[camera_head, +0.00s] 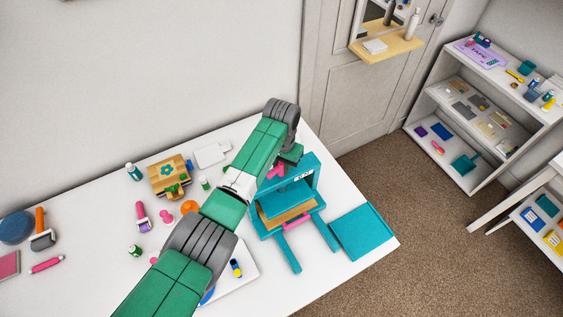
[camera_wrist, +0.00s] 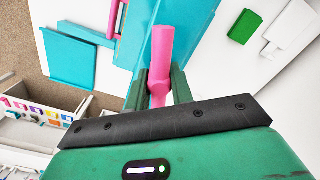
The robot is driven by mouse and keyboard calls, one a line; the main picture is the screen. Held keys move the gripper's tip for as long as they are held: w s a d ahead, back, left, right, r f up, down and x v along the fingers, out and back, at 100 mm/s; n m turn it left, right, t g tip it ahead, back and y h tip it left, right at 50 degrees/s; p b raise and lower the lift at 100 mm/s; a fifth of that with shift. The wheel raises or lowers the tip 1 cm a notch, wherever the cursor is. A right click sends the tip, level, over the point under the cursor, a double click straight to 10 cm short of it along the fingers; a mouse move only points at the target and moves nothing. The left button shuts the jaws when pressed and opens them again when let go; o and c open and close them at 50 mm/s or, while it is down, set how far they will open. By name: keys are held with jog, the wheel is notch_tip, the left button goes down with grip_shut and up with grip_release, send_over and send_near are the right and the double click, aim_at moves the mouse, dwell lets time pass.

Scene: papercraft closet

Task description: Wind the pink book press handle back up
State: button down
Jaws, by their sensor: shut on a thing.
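The teal book press (camera_head: 314,176) stands on the white table, with a pink bar (camera_head: 298,221) low at its front. Its pink handle (camera_head: 276,171) shows at the top, partly hidden by my arm. In the wrist view the pink handle (camera_wrist: 162,45) runs up between the green fingers of my gripper (camera_wrist: 160,88), over part of the teal press (camera_wrist: 190,18). My gripper is shut on the handle. In the head view my gripper (camera_head: 290,156) is above the back of the press, and its fingertips are hard to make out.
A flat teal board (camera_head: 363,232) lies right of the press near the table edge. A wooden block (camera_head: 168,176), a pink-and-purple roller (camera_head: 142,216) and an orange-handled roller (camera_head: 41,230) lie to the left. Shelves (camera_head: 485,120) stand beyond the carpet at right.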

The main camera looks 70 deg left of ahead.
jog(key=shift+n+p, duration=0.55)
jog(key=shift+n, duration=0.95)
jog(key=c, duration=1.2)
grip_release()
notch_tip(320, 180, up, 8)
jog(key=shift+f+p, duration=0.1)
jog(key=shift+p, duration=0.45)
